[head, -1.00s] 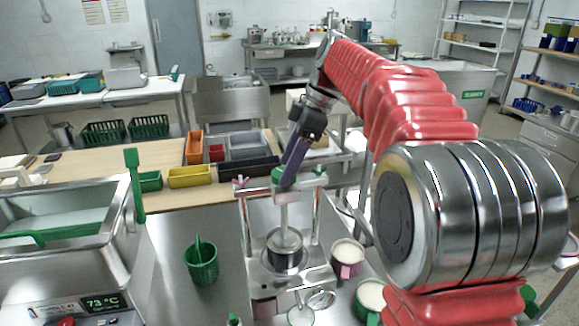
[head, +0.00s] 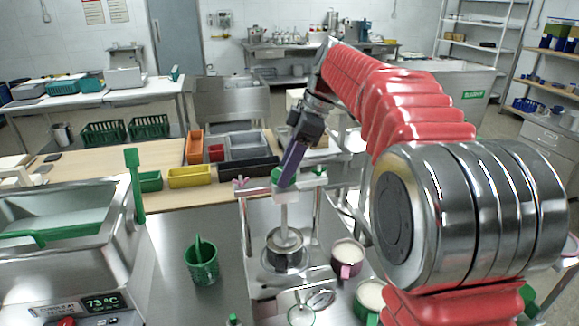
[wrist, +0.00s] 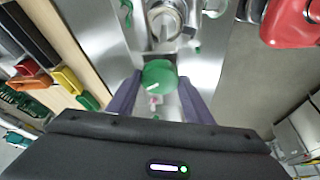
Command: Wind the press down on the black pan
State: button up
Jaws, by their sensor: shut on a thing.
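The press (head: 317,225) is a metal frame with two upright posts, a crossbar and a central spindle (head: 284,215). Its green knob (head: 277,175) sits on top, and also shows in the wrist view (wrist: 159,75) with a white mark on it. My gripper (wrist: 159,80) has purple fingers, one on each side of the knob, and is shut on it from above. The black pan (head: 283,264) stands under the spindle between the posts. The round plate at the spindle's lower end is at the pan's mouth; I cannot tell whether it touches the contents.
A steel bath (head: 60,255) with a 73 °C display is at far left. Coloured bins (head: 190,177) lie behind.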

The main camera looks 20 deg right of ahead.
jog(key=shift+d, duration=0.3)
jog(key=shift+c, duration=0.2)
jog(key=shift+a, duration=0.2)
jog(key=shift+a, duration=0.2)
